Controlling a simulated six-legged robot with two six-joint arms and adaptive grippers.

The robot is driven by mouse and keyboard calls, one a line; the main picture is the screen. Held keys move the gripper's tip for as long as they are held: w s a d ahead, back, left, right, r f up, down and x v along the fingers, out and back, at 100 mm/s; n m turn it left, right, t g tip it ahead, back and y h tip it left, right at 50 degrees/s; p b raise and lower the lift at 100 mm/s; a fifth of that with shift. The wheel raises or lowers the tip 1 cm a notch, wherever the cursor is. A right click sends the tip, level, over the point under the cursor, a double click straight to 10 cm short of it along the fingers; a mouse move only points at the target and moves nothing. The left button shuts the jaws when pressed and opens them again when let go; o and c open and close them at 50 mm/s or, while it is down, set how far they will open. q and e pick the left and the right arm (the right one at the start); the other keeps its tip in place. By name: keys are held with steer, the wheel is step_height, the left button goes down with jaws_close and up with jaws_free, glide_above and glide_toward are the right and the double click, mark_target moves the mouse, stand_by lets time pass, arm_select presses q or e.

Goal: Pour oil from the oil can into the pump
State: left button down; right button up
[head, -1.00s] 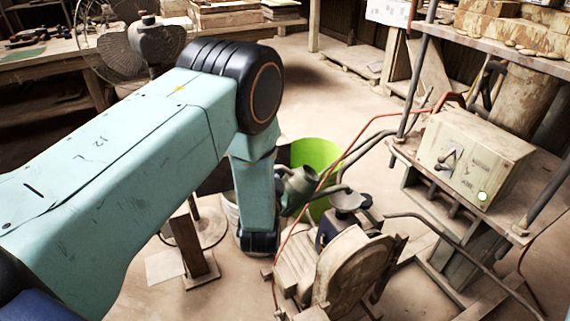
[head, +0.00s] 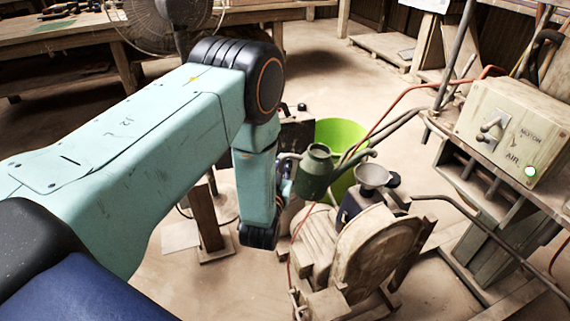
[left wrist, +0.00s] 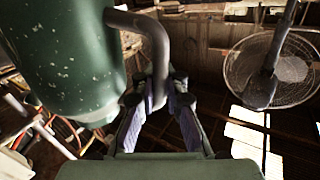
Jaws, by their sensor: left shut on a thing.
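The green oil can (head: 315,175) hangs in the air, nearly upright, in the middle of the head view. Its spout points right, with the tip above and close to the grey funnel (head: 372,174) on the dark blue pump (head: 352,206). No oil stream can be made out. My left gripper (head: 287,186) is largely hidden by its own wrist and the can. In the left wrist view, its fingers (left wrist: 158,98) are shut on the curved handle of the oil can (left wrist: 65,60). My right gripper is out of view.
A lime-green bin (head: 342,140) stands behind the can. The wooden press (head: 365,255) is in front of the pump. A red hose (head: 385,100) runs close by. A control box (head: 512,135) sits at the right. A fan (head: 165,20) stands at the back left.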

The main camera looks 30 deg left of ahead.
arm_select(q)
steer(key=s+a+n+p, duration=0.1)
steer(key=s+a, duration=0.3)
steer(key=a, duration=0.4)
steer(key=shift+f+n, duration=0.3)
steer(key=shift+f, duration=0.05)
steer(key=shift+s, duration=0.1)
stand_by(0.3)
